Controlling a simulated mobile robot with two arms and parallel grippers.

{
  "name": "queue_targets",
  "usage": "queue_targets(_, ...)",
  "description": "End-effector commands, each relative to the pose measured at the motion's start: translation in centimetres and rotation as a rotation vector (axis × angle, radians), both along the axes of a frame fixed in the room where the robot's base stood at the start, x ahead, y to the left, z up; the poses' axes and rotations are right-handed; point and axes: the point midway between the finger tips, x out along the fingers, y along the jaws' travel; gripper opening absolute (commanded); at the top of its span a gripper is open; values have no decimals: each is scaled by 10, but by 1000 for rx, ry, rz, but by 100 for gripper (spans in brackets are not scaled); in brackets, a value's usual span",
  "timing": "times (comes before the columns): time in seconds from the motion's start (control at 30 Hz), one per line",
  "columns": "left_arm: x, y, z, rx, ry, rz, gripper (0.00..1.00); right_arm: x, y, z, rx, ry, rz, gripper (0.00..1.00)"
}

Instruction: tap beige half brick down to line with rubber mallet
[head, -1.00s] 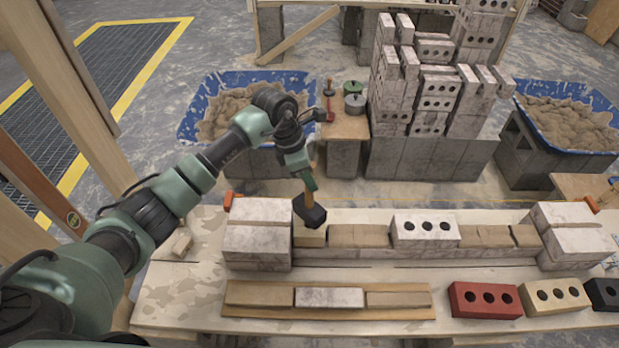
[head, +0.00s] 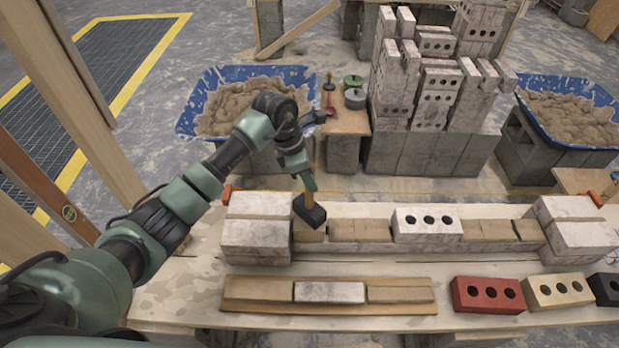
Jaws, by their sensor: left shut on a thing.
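My left gripper (head: 306,183) is shut on the wooden handle of a rubber mallet (head: 309,210), whose black head hangs downward. The mallet head is over the beige half brick (head: 310,236) at the left end of the wall course, right beside the white stacked end block (head: 257,233). The head hides part of the half brick's top, and I cannot tell whether they touch. A thin orange line (head: 375,194) runs behind the course, between orange clips at the ends. My right gripper is out of view.
The course continues right with tan bricks (head: 360,231) and a white three-hole brick (head: 427,225). In front lie a board with three flat bricks (head: 330,308), a red brick (head: 487,294) and a cream brick (head: 557,291). Blue mortar tubs (head: 186,122) and a brick stack (head: 430,97) stand behind.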

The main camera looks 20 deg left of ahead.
Motion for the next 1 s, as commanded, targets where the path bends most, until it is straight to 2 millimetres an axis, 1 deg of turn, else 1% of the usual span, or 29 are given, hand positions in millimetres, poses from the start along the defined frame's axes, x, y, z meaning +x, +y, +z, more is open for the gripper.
queue_targets(0.03,2,1,17,2,-7,0,0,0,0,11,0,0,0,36)
queue_targets(0.1,2,1,30,1,-7,-1,0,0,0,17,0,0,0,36)
queue_targets(0.17,1,1,35,1,-6,0,0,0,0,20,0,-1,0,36)
queue_targets(0.43,1,0,31,-2,-4,-1,0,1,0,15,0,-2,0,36)
queue_targets(0.6,2,-2,22,-4,-7,-2,0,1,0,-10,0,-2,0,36)
queue_targets(0.7,1,-1,22,-4,-6,-2,0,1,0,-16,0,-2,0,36)
queue_targets(0.87,1,0,26,-2,-5,-1,0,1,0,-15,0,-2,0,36)
queue_targets(1.0,1,0,25,-1,-4,-1,0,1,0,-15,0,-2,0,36)
